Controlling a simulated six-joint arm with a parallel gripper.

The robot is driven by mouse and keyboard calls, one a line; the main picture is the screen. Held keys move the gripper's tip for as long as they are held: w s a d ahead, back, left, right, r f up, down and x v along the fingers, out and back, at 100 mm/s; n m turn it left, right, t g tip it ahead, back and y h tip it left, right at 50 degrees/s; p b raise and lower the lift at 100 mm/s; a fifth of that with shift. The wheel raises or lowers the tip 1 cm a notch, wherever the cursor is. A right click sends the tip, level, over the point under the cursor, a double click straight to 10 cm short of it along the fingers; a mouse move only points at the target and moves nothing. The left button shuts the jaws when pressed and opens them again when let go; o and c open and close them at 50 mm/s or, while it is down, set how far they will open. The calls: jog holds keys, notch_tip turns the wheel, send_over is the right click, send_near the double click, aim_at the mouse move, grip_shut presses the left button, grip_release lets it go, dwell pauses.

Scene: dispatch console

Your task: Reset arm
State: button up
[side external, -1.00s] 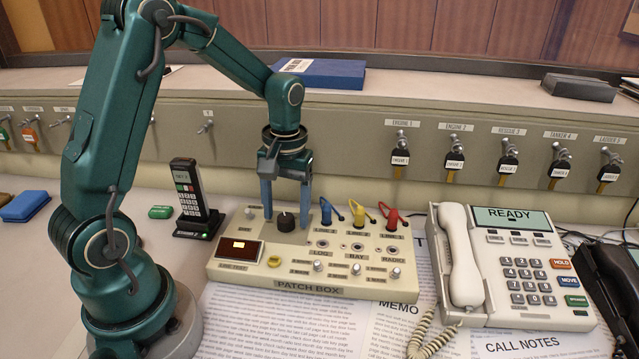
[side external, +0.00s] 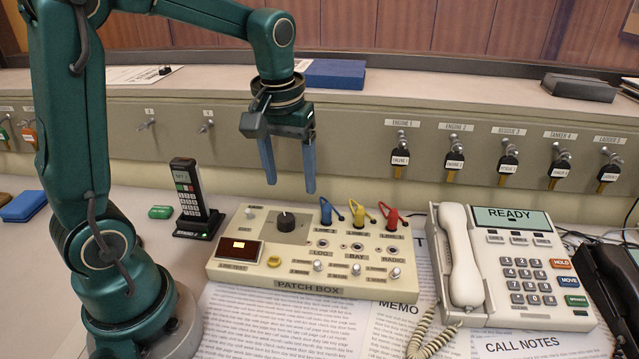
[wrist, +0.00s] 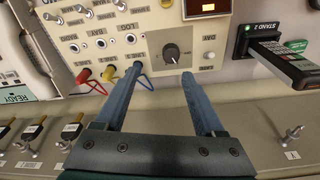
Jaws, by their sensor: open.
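My gripper (side external: 291,186) is open and empty, with its two blue fingers pointing down. It hangs above the patch box (side external: 222,262), clear of the black knob (side external: 286,220) on the box's grey plate. In the wrist view my gripper (wrist: 158,80) shows its fingers spread apart, with the black knob (wrist: 171,54) between and beyond the tips. The knob's white mark is visible. Nothing is held between the fingers.
Blue (side external: 326,212), yellow (side external: 359,212) and red (side external: 389,216) plugs stand at the box's back right. A cordless handset (side external: 191,190) stands to the left, a desk phone (side external: 515,265) to the right. Keys hang on the back panel (side external: 350,150).

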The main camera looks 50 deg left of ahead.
jog(key=s+d+r+m+t, duration=0.2)
jog(key=s+d+m+t, duration=0.2)
jog(key=s, duration=0.7)
jog(key=d+m, duration=0.2)
jog(key=d, duration=0.1)
jog(key=shift+r+h, duration=0.2)
jog(key=shift+h, duration=0.2)
